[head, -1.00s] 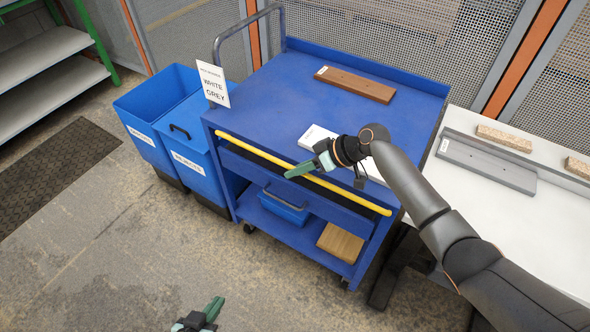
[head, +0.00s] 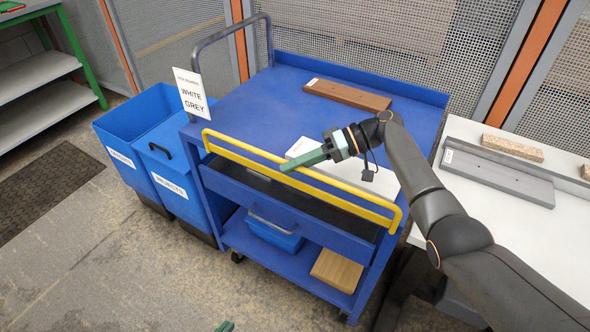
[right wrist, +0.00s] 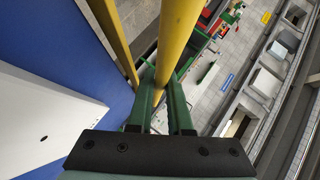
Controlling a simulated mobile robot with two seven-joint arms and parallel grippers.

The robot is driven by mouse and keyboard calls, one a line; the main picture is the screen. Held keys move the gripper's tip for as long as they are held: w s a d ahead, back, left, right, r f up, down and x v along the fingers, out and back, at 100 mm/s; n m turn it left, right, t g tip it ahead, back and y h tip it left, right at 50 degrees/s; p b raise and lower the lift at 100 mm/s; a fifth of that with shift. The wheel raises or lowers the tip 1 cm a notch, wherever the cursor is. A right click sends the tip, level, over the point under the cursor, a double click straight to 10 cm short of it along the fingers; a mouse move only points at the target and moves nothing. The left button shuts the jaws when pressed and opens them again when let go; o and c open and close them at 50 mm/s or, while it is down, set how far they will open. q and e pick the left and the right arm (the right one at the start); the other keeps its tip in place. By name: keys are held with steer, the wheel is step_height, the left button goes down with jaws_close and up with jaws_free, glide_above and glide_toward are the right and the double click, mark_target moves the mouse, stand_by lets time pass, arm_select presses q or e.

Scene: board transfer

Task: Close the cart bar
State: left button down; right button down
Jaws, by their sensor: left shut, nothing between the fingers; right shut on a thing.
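The yellow cart bar (head: 350,190) runs along the front edge of the blue cart (head: 250,105). It stands raised, with an upper rail, a lower rail and short bent ends. My right gripper (head: 284,168) is shut on the upper rail, left of its middle. In the right wrist view the yellow bar (right wrist: 180,35) passes between the green fingers (right wrist: 167,103). The second rail shows to its left. Of my left gripper (head: 226,326) only a green tip shows at the bottom edge, away from the cart.
A brown board (head: 347,94) and a partly hidden white board (head: 305,146) lie on the cart top. A sign (head: 191,92) stands at its left corner. Blue bins (head: 140,120) stand left. A white table (head: 540,215) with a grey board (head: 497,178) stands right. Floor at lower left is clear.

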steer(key=shift+f, duration=0.1)
stand_by(0.3)
steer(key=c, duration=0.8)
jaws_free()
steer(key=shift+c, duration=0.2)
steer(key=shift+d, duration=0.1)
steer(key=b+v, duration=0.1)
steer(key=v, duration=1.1)
steer(key=shift+d, duration=0.2)
